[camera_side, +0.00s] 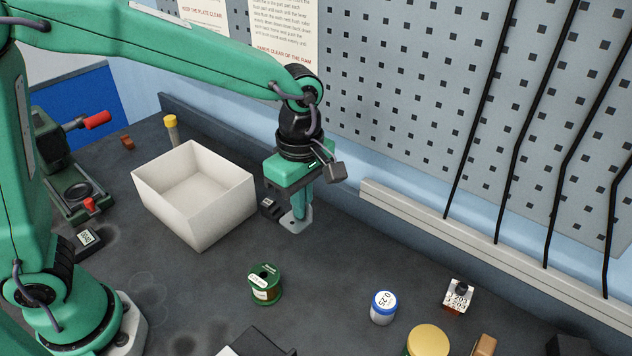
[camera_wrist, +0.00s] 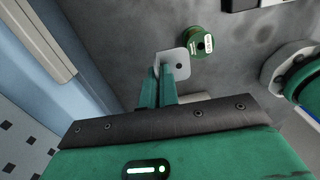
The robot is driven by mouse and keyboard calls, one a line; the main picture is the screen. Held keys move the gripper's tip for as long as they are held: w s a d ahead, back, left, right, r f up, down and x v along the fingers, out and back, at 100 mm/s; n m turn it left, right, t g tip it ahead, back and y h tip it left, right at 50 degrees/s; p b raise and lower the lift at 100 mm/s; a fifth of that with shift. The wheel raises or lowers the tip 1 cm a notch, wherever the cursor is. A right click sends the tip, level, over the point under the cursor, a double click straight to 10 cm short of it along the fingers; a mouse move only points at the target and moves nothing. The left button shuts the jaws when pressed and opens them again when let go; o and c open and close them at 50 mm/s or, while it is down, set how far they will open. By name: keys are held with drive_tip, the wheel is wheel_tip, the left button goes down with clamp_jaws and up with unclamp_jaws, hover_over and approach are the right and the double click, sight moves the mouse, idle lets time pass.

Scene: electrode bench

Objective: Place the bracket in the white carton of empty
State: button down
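The bracket is a light grey metal plate with a hole (camera_side: 296,224), low beside the right side of the carton; whether it touches the bench is unclear. It also shows at the fingertips in the wrist view (camera_wrist: 182,60). My gripper (camera_side: 301,208) points down with its green fingers close together on the bracket, and their tips hide part of it; the fingers also show in the wrist view (camera_wrist: 160,72). The white carton (camera_side: 215,213) is an open-topped box left of my gripper. Its visible inside is empty.
A small black block (camera_side: 269,208) sits between carton and bracket. A green spool (camera_side: 265,284), a blue-lidded jar (camera_side: 383,307) and a yellow-lidded jar (camera_side: 428,342) stand in front. A yellow-capped vial (camera_side: 171,130) is behind the carton. A grey rail (camera_side: 480,236) runs along the wall.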

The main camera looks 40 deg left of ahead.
drive_tip(key=a+n, duration=0.9)
drive_tip(key=a, duration=1.8)
drive_tip(key=shift+s+d+f, duration=0.1)
drive_tip(key=shift+s+f, duration=0.15)
drive_tip(key=shift+f, duration=1)
drive_tip(key=shift+s+d+f, duration=0.1)
drive_tip(key=shift+s+f, duration=0.1)
drive_tip(key=shift+f, duration=1.05)
drive_tip(key=shift+a, duration=0.1)
hover_over(190, 194)
wheel_tip(190, 194, down, 7)
drive_tip(key=shift+f, duration=2)
drive_tip(key=shift+f, duration=0.15)
